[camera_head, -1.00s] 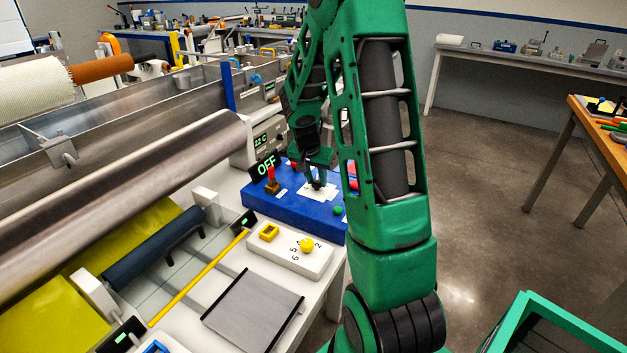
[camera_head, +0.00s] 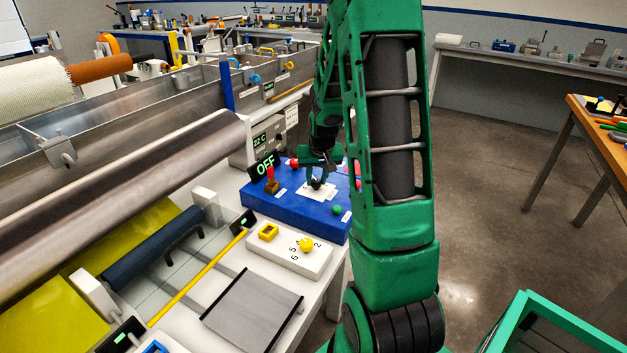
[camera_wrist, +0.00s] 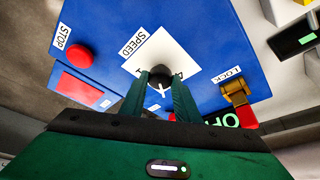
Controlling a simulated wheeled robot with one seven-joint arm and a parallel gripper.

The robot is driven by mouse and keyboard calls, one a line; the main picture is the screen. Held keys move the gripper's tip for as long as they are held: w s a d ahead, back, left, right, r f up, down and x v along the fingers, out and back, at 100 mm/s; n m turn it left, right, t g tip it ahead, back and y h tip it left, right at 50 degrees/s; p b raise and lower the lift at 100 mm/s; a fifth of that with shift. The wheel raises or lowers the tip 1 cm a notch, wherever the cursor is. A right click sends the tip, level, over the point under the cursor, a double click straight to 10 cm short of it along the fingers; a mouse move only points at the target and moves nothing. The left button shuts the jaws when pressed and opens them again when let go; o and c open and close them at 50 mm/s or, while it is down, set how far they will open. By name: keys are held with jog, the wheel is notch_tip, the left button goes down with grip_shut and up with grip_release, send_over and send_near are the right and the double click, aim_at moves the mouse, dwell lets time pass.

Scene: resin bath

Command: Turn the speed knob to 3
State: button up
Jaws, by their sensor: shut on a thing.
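The dark speed knob (camera_wrist: 160,76) sits on a white dial plate (camera_wrist: 172,50) marked SPEED, on top of the blue control box (camera_head: 285,212). My gripper (camera_wrist: 160,92) is shut on the knob, with a green finger on each side. It also shows in the head view (camera_head: 317,182), reaching down to the dial plate. In the wrist view a digit that looks like a 4 shows just beside the right finger. A white mark shows between the fingers. The fingers hide much of the dial, so I cannot tell the exact setting.
A red STOP button (camera_wrist: 79,55) and a brass lock piece (camera_wrist: 236,93) are on the blue box. A display (camera_head: 263,165) behind it reads OFF. A green button (camera_head: 337,210) is at its right. A white box with a yellow numbered knob (camera_head: 306,245) stands in front.

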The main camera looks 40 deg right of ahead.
jog(key=shift+w+n, duration=0.1)
jog(key=shift+n, duration=0.6)
jog(key=shift+r+t, duration=0.1)
jog(key=shift+t, duration=0.2)
jog(key=o, duration=1)
jog(key=shift+o, duration=0.2)
jog(key=v, duration=1)
jog(key=shift+r, duration=0.35)
